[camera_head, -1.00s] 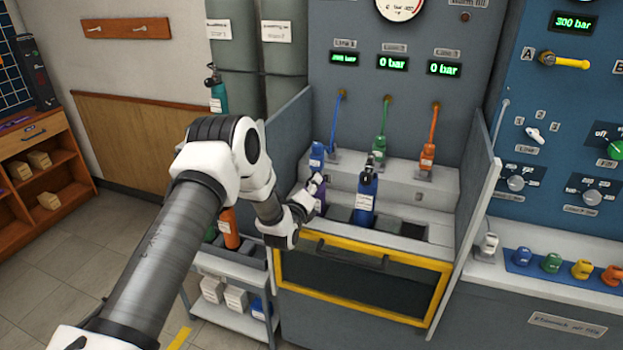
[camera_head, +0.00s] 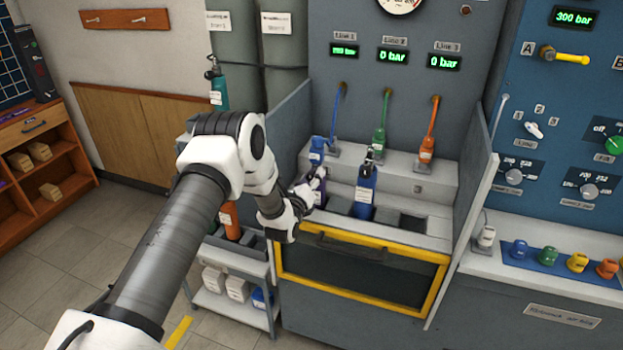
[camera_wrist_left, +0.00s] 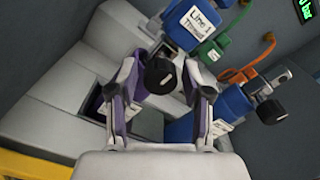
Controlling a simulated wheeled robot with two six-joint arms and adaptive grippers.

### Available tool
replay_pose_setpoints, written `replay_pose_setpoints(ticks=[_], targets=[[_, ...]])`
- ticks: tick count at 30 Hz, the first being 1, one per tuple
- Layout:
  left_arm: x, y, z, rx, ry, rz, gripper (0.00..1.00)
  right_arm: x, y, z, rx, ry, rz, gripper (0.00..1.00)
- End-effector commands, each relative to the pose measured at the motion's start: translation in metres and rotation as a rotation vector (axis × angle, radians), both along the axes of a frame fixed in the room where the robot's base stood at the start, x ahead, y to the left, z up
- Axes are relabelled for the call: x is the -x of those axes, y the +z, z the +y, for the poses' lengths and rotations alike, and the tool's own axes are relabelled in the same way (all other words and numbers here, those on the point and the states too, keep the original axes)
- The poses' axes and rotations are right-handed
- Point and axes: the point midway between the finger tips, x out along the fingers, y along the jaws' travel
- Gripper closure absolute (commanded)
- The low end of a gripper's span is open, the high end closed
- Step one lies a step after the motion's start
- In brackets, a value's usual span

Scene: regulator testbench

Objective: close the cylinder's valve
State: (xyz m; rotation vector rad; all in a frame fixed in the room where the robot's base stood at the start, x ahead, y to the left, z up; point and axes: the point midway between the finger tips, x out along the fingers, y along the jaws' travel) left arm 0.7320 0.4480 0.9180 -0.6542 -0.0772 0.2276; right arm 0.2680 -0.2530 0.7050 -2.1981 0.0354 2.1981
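A purple cylinder (camera_head: 321,193) stands in the left slot of the bench and is mostly hidden by my left gripper (camera_head: 304,194). In the left wrist view, a black valve knob (camera_wrist_left: 160,73) lies between the two fingers of the left gripper (camera_wrist_left: 161,82). The fingers are spread, with a visible gap on each side of the knob. A blue cylinder (camera_head: 364,193) with a black knob on top stands in the slot to the right; it also shows in the left wrist view (camera_wrist_left: 180,135). My right gripper is not in view.
A blue Line 1 fitting (camera_head: 317,150), a green one (camera_head: 379,141) and an orange one (camera_head: 427,149) stand behind the cylinders. Side walls (camera_head: 478,200) flank the bench. A yellow-framed door (camera_head: 365,275) is below. A cart (camera_head: 235,262) stands at the left.

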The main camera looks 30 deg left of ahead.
Motion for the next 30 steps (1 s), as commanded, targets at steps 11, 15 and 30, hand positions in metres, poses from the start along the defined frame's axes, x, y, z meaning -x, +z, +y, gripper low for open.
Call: replay_pose_setpoints(ticks=[11,15,30], targets=[[0.005,0.0,-0.001,0.002,0.0,0.001,0.41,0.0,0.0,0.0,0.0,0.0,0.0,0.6],[0.029,0.0,-0.007,0.003,0.0,0.002,0.41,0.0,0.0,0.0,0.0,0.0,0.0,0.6],[0.117,-0.001,-0.028,0.001,0.0,0.001,0.41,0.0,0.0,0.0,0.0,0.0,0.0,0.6]])
